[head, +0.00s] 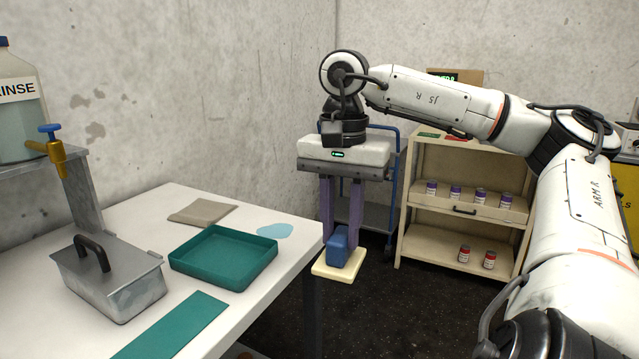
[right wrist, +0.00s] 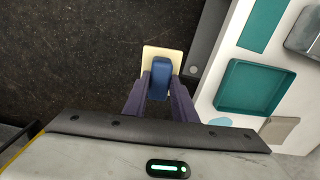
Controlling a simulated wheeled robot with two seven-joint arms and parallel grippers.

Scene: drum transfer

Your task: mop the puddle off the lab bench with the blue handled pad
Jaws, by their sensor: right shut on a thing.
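The blue handled pad (head: 339,258) has a blue block handle on a cream pad. My right gripper (head: 341,240) is shut on its handle and holds it upright, pad side down. It hangs beyond the right edge of the white lab bench (head: 190,205), over the dark floor. In the right wrist view the pad (right wrist: 161,77) sits between the fingertips, apart from the bench. The light blue puddle (head: 274,231) lies on the bench near its far right corner, behind the green tray. It also shows partly in the right wrist view (right wrist: 220,121). My left gripper is not in view.
A green tray (head: 178,262), a folded grey-brown cloth (head: 203,212), a lidded metal box (head: 124,298) and a green mat (head: 172,328) are on the bench. A rinse bottle (head: 18,120) stands on a shelf at left. A beige shelf unit (head: 415,185) with several small jars stands behind.

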